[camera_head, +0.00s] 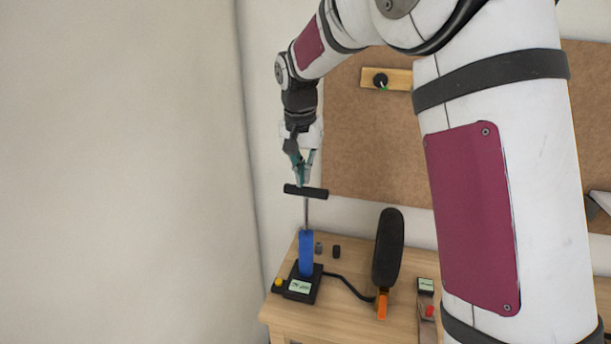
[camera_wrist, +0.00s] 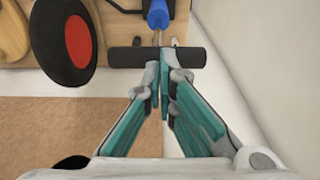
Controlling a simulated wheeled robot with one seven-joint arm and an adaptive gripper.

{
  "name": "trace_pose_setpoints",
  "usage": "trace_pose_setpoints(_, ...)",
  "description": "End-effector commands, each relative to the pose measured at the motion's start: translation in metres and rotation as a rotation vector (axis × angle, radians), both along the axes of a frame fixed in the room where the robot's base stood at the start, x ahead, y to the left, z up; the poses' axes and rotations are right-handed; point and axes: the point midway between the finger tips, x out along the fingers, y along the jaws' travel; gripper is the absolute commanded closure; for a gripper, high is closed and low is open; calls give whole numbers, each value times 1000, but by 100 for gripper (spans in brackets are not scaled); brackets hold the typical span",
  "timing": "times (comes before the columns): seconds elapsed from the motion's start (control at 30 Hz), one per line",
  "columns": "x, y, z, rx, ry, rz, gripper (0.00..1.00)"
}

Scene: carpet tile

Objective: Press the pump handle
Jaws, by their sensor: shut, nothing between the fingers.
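The pump stands upright on a wooden table, with a blue cylinder (camera_head: 306,254) on a black base (camera_head: 301,287). Its thin metal rod rises to a black T-shaped handle (camera_head: 313,193), which is raised well above the cylinder. My gripper (camera_head: 302,184) is shut and empty, pointing down right at the handle's middle. In the wrist view the shut fingertips (camera_wrist: 165,66) overlap the handle bar (camera_wrist: 124,56); I cannot tell whether they touch it. The blue cylinder also shows beyond the handle in the wrist view (camera_wrist: 157,14).
A black disc (camera_head: 388,248) with an orange part (camera_head: 382,304) stands right of the pump. A black hose (camera_head: 350,287) runs between them. A corkboard (camera_head: 365,150) is on the wall behind. A side wall (camera_head: 120,170) is at left. A red button (camera_head: 430,311) is farther right.

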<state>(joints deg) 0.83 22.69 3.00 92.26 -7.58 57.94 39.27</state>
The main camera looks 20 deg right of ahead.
Motion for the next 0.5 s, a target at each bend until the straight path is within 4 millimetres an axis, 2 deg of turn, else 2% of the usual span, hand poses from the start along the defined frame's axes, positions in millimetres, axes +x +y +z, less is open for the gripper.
trace_pose_setpoints(0.2,1,-1,-12,0,0,-1,100)
trace_pose_setpoints(0.5,2,-1,-13,0,0,-1,100)
